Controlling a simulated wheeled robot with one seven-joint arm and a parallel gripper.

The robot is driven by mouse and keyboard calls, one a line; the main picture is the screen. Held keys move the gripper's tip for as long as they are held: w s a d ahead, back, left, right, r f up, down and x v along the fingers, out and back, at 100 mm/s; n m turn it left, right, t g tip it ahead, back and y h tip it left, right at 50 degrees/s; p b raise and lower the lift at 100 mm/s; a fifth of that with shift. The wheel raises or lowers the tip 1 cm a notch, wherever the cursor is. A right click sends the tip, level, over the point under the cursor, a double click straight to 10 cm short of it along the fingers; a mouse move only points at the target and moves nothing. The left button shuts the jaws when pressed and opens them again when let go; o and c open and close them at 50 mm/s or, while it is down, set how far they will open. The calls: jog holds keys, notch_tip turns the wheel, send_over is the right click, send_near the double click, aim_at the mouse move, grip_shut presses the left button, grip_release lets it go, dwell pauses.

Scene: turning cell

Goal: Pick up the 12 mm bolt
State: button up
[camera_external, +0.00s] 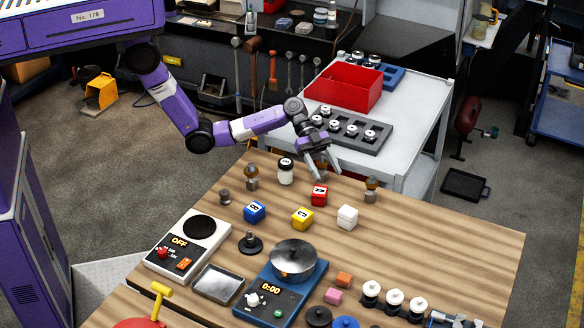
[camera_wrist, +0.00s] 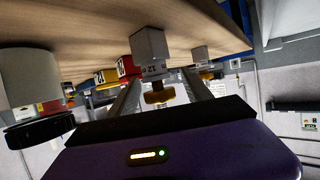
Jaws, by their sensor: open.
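The 12 mm bolt is a brass knob-like piece (camera_wrist: 158,94) on a grey block (camera_wrist: 152,48) marked 12, seen upside down in the wrist view. It stands upright on the wooden table. My gripper (camera_external: 324,168) is open at the table's back edge, pointing down, with nothing held. In the wrist view, the brass piece shows between my two spread fingers; I cannot tell whether either touches it. In the external view my fingers mostly hide this bolt, and only a bit of its grey block (camera_external: 322,174) shows.
A white jar with a black lid (camera_external: 286,172) stands left of my gripper. A red cube (camera_external: 319,195) is just in front. Similar brass-topped blocks stand to the left (camera_external: 251,178) and right (camera_external: 371,189). A white cart (camera_external: 425,110) with a red bin (camera_external: 343,88) is behind.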

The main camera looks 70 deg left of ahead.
grip_shut()
jog(key=shift+r, duration=0.15)
